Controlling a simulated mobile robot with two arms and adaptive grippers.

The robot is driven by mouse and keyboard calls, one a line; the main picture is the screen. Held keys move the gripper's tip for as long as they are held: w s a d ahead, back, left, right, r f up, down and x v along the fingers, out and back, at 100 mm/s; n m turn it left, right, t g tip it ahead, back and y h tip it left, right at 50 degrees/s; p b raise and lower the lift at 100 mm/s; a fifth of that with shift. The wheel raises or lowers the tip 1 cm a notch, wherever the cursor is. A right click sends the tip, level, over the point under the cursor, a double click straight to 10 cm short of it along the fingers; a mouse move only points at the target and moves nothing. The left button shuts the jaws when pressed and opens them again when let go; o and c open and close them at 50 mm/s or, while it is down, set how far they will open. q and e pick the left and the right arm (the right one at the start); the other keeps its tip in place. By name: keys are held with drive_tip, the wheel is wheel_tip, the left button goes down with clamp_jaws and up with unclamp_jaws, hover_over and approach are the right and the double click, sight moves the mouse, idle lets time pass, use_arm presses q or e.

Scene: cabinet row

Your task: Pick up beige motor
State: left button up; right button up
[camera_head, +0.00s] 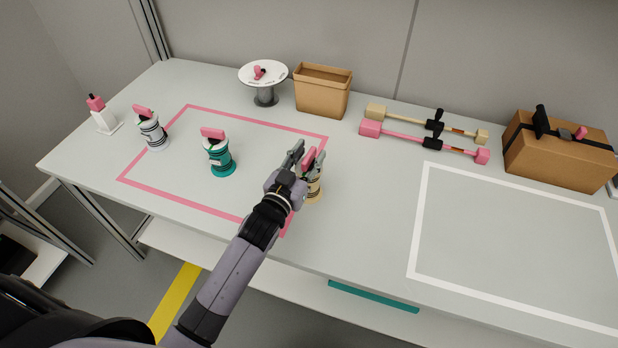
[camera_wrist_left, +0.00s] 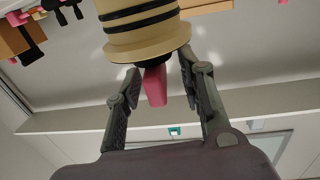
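The beige motor (camera_head: 315,188) stands upright near the right edge of the pink outlined area, with a pink handle on top. My left gripper (camera_head: 306,158) is at this handle and hides part of the motor in the head view. The left wrist view shows the beige body (camera_wrist_left: 145,30) with dark bands, and the pink handle (camera_wrist_left: 155,86) between my two open fingers. Gaps show between the handle and both fingers. My right gripper is not in view.
A teal motor (camera_head: 221,160) and a white motor (camera_head: 152,133) stand to the left. Behind are a round white stand (camera_head: 264,92), an open brown bin (camera_head: 322,92) and two bars (camera_head: 415,138). A strapped box (camera_head: 560,158) stands at right. The white outlined area (camera_head: 520,240) is clear.

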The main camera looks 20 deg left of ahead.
use_arm(q)
drive_tip(key=shift+w, duration=0.2)
drive_tip(key=shift+s, duration=0.1)
drive_tip(key=shift+c, duration=0.6)
clamp_jaws()
drive_tip(key=shift+r, duration=0.1)
